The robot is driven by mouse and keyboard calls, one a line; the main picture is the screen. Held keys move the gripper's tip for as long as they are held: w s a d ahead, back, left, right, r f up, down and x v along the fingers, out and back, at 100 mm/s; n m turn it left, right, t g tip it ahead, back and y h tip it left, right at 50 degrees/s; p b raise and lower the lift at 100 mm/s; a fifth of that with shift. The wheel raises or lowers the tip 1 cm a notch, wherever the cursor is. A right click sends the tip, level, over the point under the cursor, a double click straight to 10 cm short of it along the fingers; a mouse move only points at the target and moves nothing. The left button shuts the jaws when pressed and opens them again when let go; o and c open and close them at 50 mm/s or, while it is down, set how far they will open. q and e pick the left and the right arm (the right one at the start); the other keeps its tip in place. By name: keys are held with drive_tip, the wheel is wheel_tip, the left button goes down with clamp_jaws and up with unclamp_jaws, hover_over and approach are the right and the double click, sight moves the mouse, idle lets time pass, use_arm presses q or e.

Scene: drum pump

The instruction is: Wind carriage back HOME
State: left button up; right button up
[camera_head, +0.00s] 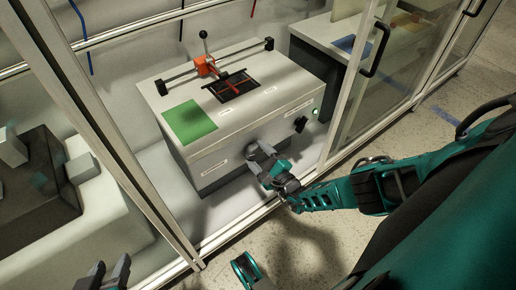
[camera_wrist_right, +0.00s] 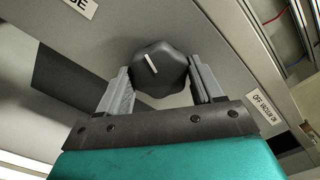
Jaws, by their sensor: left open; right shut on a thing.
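The orange carriage (camera_head: 206,66) with an upright ball-topped lever sits near the middle of a dark rail (camera_head: 243,51) on top of the white machine box (camera_head: 160,95). A black frame with red bars (camera_head: 236,85) lies just in front of it. My right gripper (camera_head: 260,156) is at the box's front panel. In the right wrist view, its fingers are shut on a black lobed knob (camera_wrist_right: 160,68), one each side; the knob's white mark tilts up-left. The head view hides this knob behind the gripper. My left gripper (camera_head: 104,278) is open and empty at the bottom left.
A green pad (camera_head: 190,121) lies on the box's left top. Another black knob (camera_head: 300,124) and a green light (camera_head: 315,112) are on the panel's right. A metal post (camera_head: 100,125) stands left; a glass door with a black handle (camera_head: 376,48) is right.

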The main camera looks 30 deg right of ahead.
drive_tip(key=n, duration=0.3)
drive_tip(key=shift+n, duration=0.4)
drive_tip(key=n, duration=0.4)
drive_tip(key=shift+n, duration=0.3)
drive_tip(key=n, duration=0.4)
drive_tip(key=shift+r+n, duration=0.1)
drive_tip(key=shift+n, duration=0.2)
drive_tip(key=shift+n+p, duration=0.3)
drive_tip(key=shift+n, duration=0.4)
drive_tip(key=o, duration=1)
drive_tip(key=shift+o, duration=0.2)
drive_tip(key=shift+s, duration=0.1)
